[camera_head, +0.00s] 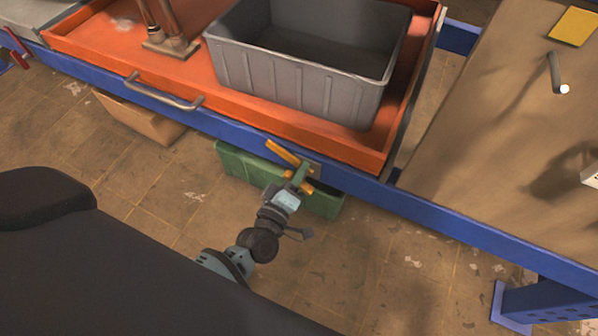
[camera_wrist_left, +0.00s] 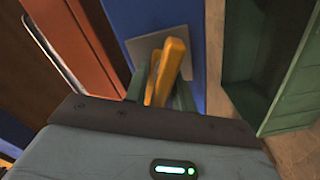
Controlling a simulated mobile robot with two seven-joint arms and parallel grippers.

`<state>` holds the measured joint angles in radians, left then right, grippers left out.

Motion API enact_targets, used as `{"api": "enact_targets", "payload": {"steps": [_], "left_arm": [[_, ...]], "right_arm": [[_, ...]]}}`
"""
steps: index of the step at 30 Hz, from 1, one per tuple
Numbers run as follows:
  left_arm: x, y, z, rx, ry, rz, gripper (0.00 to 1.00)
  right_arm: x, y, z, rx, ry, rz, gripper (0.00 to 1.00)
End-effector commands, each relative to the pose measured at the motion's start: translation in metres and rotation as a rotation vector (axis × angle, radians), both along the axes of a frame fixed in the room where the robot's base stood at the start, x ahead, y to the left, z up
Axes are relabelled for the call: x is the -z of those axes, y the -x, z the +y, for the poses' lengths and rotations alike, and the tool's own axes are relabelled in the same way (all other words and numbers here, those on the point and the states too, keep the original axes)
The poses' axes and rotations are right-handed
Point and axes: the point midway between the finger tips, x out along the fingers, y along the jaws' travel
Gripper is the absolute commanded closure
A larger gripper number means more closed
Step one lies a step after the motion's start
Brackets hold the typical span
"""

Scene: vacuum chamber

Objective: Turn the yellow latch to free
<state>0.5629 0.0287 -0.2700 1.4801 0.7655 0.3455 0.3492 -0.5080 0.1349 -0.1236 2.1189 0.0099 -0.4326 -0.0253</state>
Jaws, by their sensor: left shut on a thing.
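The yellow latch (camera_head: 281,152) is a bar on a grey plate (camera_wrist_left: 200,42) on the blue frame, below the front edge of the orange tray (camera_head: 350,148). In the head view it slants up and to the left from my left gripper (camera_head: 303,174). In the left wrist view the latch (camera_wrist_left: 172,66) stands between the green fingers of my left gripper (camera_wrist_left: 160,88), which is shut on it. The fingers and the wrist hide part of the latch. My right gripper is in neither view.
A grey bin (camera_head: 290,75) and a brown metal fixture (camera_head: 171,44) stand in the orange tray, which has a front handle (camera_head: 165,95). A green crate (camera_head: 236,163) is on the floor below the latch. A brown tabletop (camera_head: 480,130) lies to the right.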

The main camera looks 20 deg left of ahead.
Motion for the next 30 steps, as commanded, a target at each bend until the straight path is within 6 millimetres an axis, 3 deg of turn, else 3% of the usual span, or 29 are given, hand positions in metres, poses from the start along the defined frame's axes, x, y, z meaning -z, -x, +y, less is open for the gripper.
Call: {"api": "enact_targets", "payload": {"steps": [15, 30], "left_arm": [[0.006, 0.001, 0.001, 0.000, 0.387, 0.015, 1.00], [0.007, 0.001, 0.001, 0.000, 0.490, 0.019, 1.00]], "right_arm": [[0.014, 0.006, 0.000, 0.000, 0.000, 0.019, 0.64], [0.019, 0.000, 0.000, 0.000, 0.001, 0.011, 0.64]]}}
